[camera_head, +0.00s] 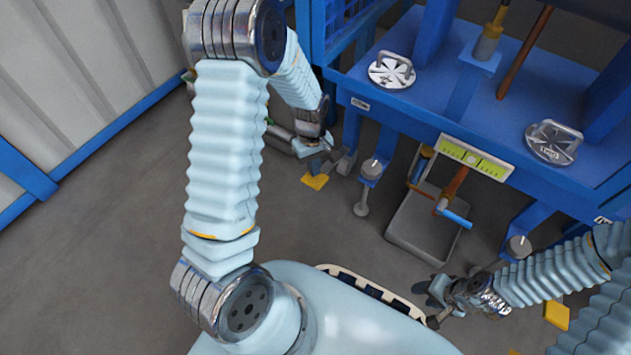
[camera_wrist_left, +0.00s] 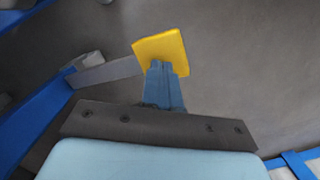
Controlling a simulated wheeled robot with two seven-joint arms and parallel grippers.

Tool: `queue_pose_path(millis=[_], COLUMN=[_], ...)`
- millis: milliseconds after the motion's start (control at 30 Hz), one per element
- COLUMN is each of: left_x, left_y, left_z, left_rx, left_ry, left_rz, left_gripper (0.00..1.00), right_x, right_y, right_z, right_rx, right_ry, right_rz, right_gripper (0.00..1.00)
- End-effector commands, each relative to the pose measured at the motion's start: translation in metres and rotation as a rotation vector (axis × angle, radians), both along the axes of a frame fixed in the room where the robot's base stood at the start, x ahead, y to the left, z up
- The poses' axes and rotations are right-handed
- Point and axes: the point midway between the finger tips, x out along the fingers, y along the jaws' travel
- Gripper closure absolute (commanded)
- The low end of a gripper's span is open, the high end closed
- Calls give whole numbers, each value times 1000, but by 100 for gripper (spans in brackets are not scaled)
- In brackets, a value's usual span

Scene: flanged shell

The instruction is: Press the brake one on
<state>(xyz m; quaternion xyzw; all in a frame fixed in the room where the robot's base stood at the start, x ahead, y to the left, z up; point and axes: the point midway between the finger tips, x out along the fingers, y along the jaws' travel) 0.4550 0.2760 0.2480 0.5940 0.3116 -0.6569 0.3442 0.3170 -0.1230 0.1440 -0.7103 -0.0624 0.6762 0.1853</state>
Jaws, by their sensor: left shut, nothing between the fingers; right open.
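A yellow brake pedal (camera_head: 315,181) sits low by the left front leg of the blue workbench. It also shows in the left wrist view (camera_wrist_left: 165,48), beside a grey bar (camera_wrist_left: 108,72) that runs left to the blue frame. My left gripper (camera_head: 320,158) is shut and empty, just above the pedal. In the left wrist view its blue fingertips (camera_wrist_left: 163,68) overlap the pedal's lower edge; I cannot tell whether they touch it. A second yellow pedal (camera_head: 557,314) is at the lower right, partly behind my right arm. My right gripper (camera_head: 436,300) is open, left of that pedal.
The blue workbench (camera_head: 430,110) carries two round metal flanges, one at the left (camera_head: 391,70) and one at the right (camera_head: 553,142). A grey bin (camera_head: 425,225) and a green level gauge (camera_head: 475,158) are at its front. Grey floor (camera_head: 110,260) is clear at the left.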

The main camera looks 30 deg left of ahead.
Motion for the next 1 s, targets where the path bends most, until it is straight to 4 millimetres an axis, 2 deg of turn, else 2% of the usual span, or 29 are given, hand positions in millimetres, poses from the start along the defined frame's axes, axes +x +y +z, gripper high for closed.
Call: queue_pose_path(millis=[67,467,833,1000], left_x=[0,0,-1,0], left_y=[0,-1,0,0], left_z=[-6,-7,-46,-50], left_rx=[0,0,1,0], left_ry=[0,0,1,0], left_rz=[0,0,1,1], left_gripper=[100,100,100,100], right_x=[0,0,0,0], right_y=[0,0,0,0], right_z=[-6,-6,-30,-31], right_rx=[0,0,0,0], right_ry=[-1,-2,-1,-1], right_rz=[0,-1,0,0], right_gripper=[57,57,57,57])
